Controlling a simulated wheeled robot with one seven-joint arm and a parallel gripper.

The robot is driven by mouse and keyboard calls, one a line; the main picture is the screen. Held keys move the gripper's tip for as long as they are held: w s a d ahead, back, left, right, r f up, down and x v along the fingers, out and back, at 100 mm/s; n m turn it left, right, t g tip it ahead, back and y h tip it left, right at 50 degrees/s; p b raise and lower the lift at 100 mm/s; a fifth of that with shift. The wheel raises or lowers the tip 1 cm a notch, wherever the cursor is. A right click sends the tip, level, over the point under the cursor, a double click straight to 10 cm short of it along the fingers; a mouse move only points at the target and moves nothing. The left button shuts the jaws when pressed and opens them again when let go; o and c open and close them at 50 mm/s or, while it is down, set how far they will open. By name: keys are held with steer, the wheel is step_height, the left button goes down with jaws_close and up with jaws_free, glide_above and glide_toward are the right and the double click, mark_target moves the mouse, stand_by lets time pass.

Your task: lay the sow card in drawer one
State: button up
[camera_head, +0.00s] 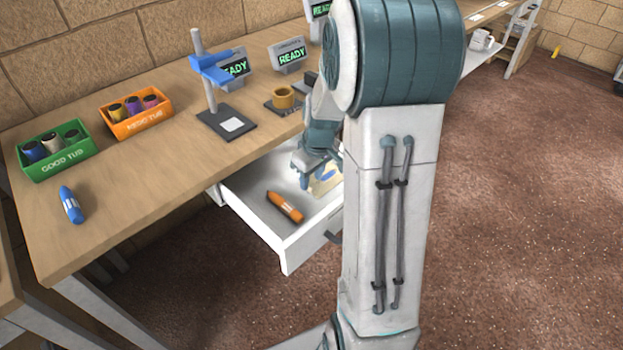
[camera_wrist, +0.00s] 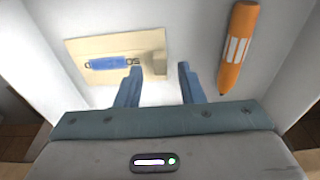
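The white drawer (camera_head: 262,228) is pulled out under the bench. A cream card (camera_head: 322,186) with a blue picture lies in it, partly hidden by my gripper. In the wrist view the card (camera_wrist: 95,48) appears flat on the drawer floor, with a small raised beige tab (camera_wrist: 156,64) at its right end. My gripper (camera_wrist: 159,75) is open, its fingers apart with clear space between them. The left fingertip overlaps the card's lower edge, and the tab shows between the fingertips. In the head view my gripper (camera_head: 310,172) is down inside the drawer.
An orange crayon-shaped plug (camera_head: 285,206) lies in the drawer, right of my fingers in the wrist view (camera_wrist: 237,48).

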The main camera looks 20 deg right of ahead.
step_height(320, 180, up, 10)
steer(key=s+p, duration=0.2)
steer(key=s+a+r+m, duration=0.1)
steer(key=s+a+m, duration=0.1)
steer(key=s+a, duration=0.3)
steer(key=s+a+r+m, duration=0.1)
steer(key=s+a, duration=0.4)
steer(key=s, duration=0.5)
steer(key=shift+s+m+h, duration=0.25)
steer(key=shift+m+h, duration=0.05)
steer(key=shift+m, duration=0.3)
steer(key=shift+r, duration=0.1)
